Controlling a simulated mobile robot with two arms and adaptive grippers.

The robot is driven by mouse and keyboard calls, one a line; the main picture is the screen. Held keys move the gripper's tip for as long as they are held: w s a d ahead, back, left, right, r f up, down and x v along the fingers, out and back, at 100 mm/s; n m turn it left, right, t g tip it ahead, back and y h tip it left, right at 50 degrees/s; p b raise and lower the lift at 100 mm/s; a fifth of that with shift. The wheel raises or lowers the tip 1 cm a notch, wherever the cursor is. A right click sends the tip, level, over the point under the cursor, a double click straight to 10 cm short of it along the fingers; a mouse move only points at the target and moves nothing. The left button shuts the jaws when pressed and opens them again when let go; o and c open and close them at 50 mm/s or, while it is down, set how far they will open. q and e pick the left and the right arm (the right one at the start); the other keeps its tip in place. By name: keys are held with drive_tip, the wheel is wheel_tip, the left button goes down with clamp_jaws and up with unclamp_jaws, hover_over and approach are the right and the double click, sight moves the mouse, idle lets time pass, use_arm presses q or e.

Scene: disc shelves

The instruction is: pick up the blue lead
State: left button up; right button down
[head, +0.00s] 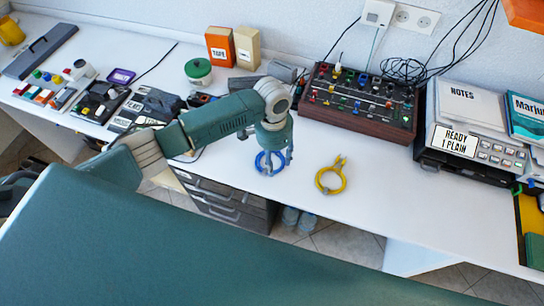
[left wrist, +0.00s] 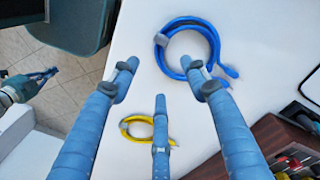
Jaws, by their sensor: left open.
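The blue lead (head: 262,170) lies coiled in a ring on the white desk near its front edge. It also shows in the left wrist view (left wrist: 186,22), with a grey tie on its left side and loose ends at lower right. My left gripper (head: 273,157) is above the blue lead, pointing down. In the left wrist view its three fingers (left wrist: 160,82) are spread and empty, and one fingertip overlaps the ring's lower edge in the picture. I cannot tell whether it touches. What seems to be my right gripper (left wrist: 38,80) shows small, over the floor.
A yellow lead (head: 331,181) lies coiled to the right of the blue one. A patch panel with knobs (head: 362,101) stands behind. A grey device (head: 478,140) is at right, a green-lidded jar (head: 198,72) behind my arm. Bare desk (head: 410,190) lies right of the yellow lead.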

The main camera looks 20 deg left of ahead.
sight(278, 170)
use_arm(q)
drive_tip(key=f, duration=0.4)
drive_tip(key=shift+w+d+f+p, duration=0.15)
drive_tip(key=shift+d+f+p, duration=0.05)
drive_tip(key=shift+d+p, duration=0.15)
drive_tip(key=shift+c, duration=0.3)
clamp_jaws()
drive_tip(key=shift+r, duration=0.15)
